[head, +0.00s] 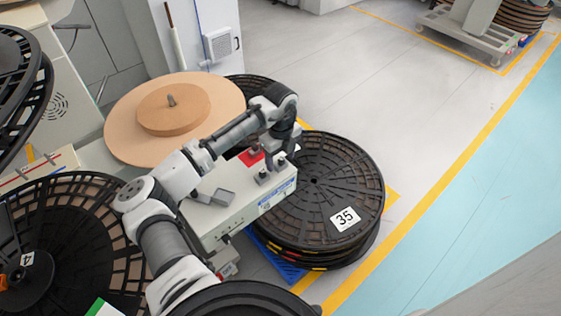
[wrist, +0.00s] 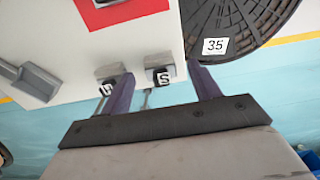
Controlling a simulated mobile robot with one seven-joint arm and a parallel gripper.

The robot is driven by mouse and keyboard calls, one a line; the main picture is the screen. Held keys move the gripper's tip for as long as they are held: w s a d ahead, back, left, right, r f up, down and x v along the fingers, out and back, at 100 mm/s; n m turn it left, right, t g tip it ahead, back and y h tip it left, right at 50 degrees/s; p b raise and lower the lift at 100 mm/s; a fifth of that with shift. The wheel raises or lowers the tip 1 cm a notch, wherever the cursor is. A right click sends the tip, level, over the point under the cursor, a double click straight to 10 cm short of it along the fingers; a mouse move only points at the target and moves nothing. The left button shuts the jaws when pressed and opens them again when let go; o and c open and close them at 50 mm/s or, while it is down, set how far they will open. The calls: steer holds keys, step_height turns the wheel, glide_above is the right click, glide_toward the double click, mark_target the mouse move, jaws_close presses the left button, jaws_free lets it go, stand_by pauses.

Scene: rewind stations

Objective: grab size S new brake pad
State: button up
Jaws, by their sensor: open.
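The size S pad is a small dark grey block with a white S label (wrist: 162,76), at the edge of a white box (wrist: 130,42). A similar block (wrist: 107,72), its letter hard to read, sits just to its left. My gripper (wrist: 160,70) is open, with the S block between its two fingers in the wrist view. The left finger is close to the other block. I cannot tell whether the fingers touch either block. In the head view my gripper (head: 274,163) is over the right end of the white box (head: 240,207), partly hiding the blocks.
A large brown disc (head: 120,120) is behind. Open floor (head: 440,110) lies to the right.

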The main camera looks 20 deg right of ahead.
steer(key=shift+f, duration=0.55)
steer(key=c, duration=1.1)
steer(key=shift+r, duration=0.1)
